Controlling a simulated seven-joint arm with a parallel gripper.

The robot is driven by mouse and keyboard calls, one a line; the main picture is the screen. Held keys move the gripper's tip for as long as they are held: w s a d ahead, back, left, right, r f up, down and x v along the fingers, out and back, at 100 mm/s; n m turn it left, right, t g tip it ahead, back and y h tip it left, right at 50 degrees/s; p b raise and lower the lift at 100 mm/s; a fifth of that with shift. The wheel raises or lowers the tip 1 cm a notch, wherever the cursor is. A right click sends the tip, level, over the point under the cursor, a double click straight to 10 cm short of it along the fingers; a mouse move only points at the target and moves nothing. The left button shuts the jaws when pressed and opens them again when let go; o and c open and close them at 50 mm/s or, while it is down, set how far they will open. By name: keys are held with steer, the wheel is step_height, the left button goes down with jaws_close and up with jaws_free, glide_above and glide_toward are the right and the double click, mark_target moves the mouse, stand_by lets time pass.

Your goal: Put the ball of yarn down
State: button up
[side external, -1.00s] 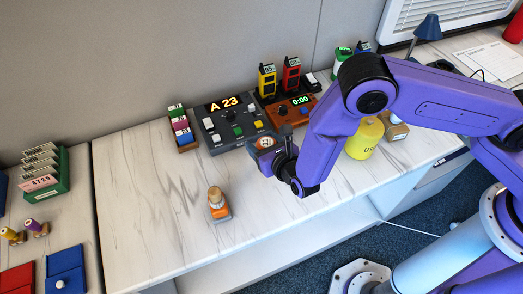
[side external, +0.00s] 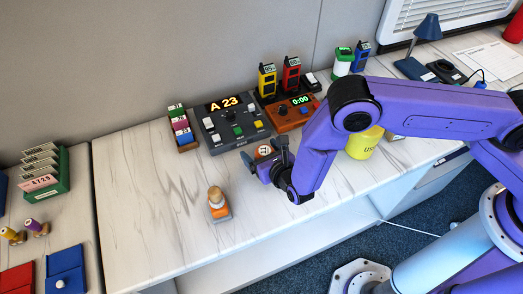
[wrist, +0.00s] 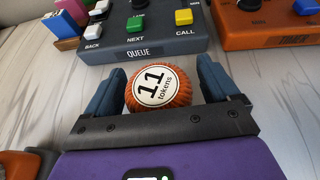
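The ball of yarn (side external: 264,151) is orange and ribbed, with a round white label. In the wrist view the ball of yarn (wrist: 158,87) reads "11 tokens" and sits between my two blue fingers. My gripper (side external: 266,160) is low over the pale marbled counter (side external: 165,225), in front of the grey console. My gripper (wrist: 162,88) looks open, its fingers spread wide to either side of the ball. A slim gap shows on the right; on the left the ball is very close to the finger. The ball appears to rest on the counter, though its underside is hidden.
The grey queue console (side external: 235,128) and the orange timer box (side external: 291,113) stand behind the ball. An orange block with a tan knob (side external: 218,203) stands to the left. A yellow canister (side external: 362,144) is right, behind my arm. The front-left counter is clear.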

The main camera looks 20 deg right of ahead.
steer(key=shift+r, duration=0.15)
steer(key=shift+s+r, duration=0.15)
steer(key=shift+s, duration=0.15)
steer(key=v, duration=1.1)
steer(key=shift+s, duration=0.2)
steer(key=shift+w+d+r, duration=0.15)
steer(key=shift+d+r, duration=0.05)
steer(key=shift+r, duration=0.05)
steer(key=s+d+r+m+g+h, duration=0.1)
steer(key=d+r+m+g+h, duration=0.5)
steer(key=d+r+m, duration=0.95)
steer(key=s+d+r+m+g+y, duration=0.2)
steer(key=s+d+r+m+g, duration=0.1)
steer(key=s, duration=0.5)
steer(key=s+d+r+m+g+y, duration=0.3)
steer(key=s+d+m+g, duration=0.1)
steer(key=s+d, duration=0.4)
steer(key=shift+s+r+m, duration=0.25)
steer(key=shift+s+m, duration=0.55)
steer(key=shift+m, duration=0.05)
